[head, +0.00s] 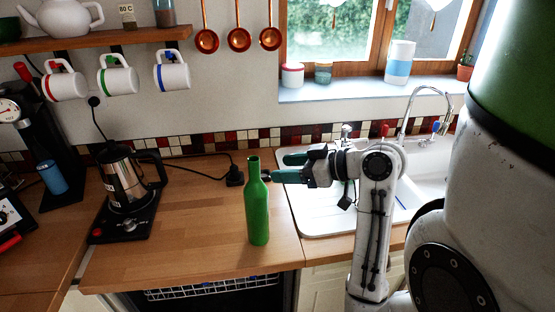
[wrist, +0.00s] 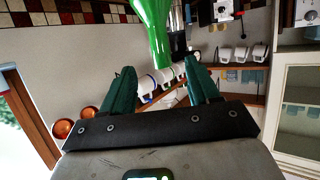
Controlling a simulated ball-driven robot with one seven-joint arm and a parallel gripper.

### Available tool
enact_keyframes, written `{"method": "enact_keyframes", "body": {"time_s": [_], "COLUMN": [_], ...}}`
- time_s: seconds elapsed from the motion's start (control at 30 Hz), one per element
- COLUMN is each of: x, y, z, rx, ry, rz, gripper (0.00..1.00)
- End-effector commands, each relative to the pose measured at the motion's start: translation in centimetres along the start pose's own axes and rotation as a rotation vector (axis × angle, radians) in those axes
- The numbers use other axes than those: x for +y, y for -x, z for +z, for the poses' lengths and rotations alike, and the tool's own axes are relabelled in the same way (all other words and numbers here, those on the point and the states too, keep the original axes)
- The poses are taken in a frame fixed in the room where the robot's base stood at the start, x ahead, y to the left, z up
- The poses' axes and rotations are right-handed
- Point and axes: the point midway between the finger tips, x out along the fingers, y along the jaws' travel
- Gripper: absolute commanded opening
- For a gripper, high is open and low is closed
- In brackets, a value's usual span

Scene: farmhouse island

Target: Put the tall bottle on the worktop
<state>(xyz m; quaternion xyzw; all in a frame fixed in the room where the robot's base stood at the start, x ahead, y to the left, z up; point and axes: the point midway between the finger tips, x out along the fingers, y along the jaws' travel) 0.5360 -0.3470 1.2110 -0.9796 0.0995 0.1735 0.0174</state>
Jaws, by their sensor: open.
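The tall green bottle (head: 258,212) is upright in the head view and appears to stand on the wooden worktop (head: 190,225), near its front edge and left of the sink. My gripper (head: 272,177) points left with its fingertips close to the bottle's right side, at the height of the neck and shoulder. In the wrist view, which is upside down, the gripper (wrist: 160,68) has its two teal fingers spread wide. The bottle's neck (wrist: 158,45) shows between and beyond the fingertips. I see no finger touching it.
A kettle (head: 125,180) on a black base stands left of the bottle. A black plug (head: 235,175) with a cord lies behind it. The white sink (head: 330,215) is on the right. An open rack (head: 215,288) shows below the front edge. Worktop between kettle and bottle is clear.

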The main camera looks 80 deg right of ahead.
Motion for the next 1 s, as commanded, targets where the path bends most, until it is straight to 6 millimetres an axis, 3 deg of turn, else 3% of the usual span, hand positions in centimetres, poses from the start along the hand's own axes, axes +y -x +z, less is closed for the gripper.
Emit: {"method": "enact_keyframes", "body": {"time_s": [0.33, 0.47, 0.67, 0.8, 1.0], "x": [0.0, -1.2, -6.9, -12.4, -20.3], "y": [0.5, -0.9, -6.3, -9.0, -9.1], "z": [0.1, 1.2, 6.7, 11.9, 20.1], "rx": [-0.001, -0.041, -0.252, -0.46, -0.793], "ry": [0.0, -0.03, -0.135, -0.177, -0.131], "rz": [-0.001, -0.029, -0.124, -0.173, -0.184], "gripper": [0.6, 0.6, 0.6, 0.6, 0.6]}}
